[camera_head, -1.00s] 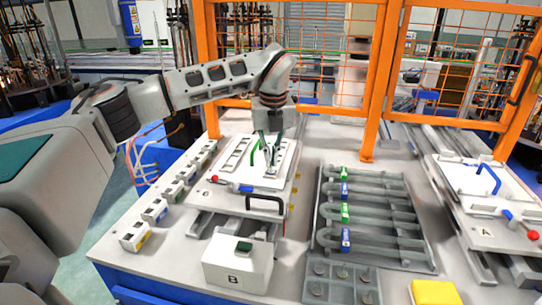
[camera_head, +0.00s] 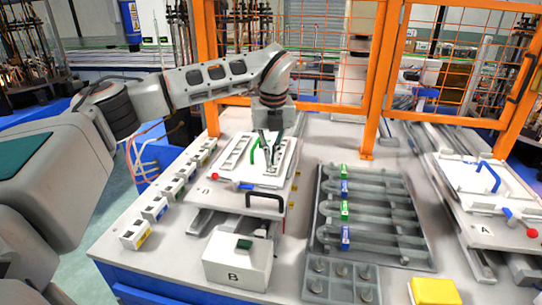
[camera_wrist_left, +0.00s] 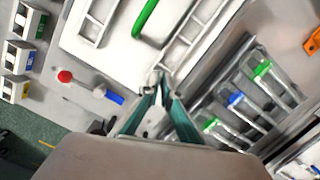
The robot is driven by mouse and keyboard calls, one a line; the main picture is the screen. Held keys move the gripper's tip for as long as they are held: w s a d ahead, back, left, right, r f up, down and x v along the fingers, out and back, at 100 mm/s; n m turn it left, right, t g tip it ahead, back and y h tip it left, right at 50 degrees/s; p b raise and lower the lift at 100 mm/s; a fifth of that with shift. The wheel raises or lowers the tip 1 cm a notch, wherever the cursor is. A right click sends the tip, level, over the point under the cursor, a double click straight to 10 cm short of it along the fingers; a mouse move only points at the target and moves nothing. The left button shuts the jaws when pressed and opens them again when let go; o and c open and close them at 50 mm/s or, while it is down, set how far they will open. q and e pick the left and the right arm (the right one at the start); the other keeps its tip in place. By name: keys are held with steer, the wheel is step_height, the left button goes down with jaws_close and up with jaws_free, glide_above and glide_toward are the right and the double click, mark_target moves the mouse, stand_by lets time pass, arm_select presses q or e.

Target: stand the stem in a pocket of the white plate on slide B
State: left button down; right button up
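The white plate (camera_head: 283,146) with several pockets and a green handle (camera_head: 253,148) lies on slide B at the left of the table. My left gripper (camera_head: 270,165) is over its right part, pointing down. In the left wrist view its teal fingers (camera_wrist_left: 160,80) come together at the tips, close to the plate's right pocket strip (camera_wrist_left: 186,38). A small pale piece shows between the fingers; it seems to be the stem (camera_wrist_left: 153,117), mostly hidden by them. I cannot tell whether its foot is in a pocket. My right gripper is not in view.
A grey rack (camera_head: 374,262) with tubes and green and blue tags stands right of slide B. Slide A (camera_head: 486,234) is at the far right. A white box marked B (camera_head: 233,278), a yellow block (camera_head: 433,292) and an orange-framed fence (camera_head: 377,85) surround the area.

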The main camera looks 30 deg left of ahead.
arm_select(q)
steer(key=c, duration=2.2)
jaws_free()
steer(key=r, duration=0.4)
steer(key=s+r, duration=0.1)
steer(key=r, duration=0.3)
steer(key=d+r, duration=0.1)
steer(key=r, duration=0.3)
steer(key=shift+s, duration=0.25)
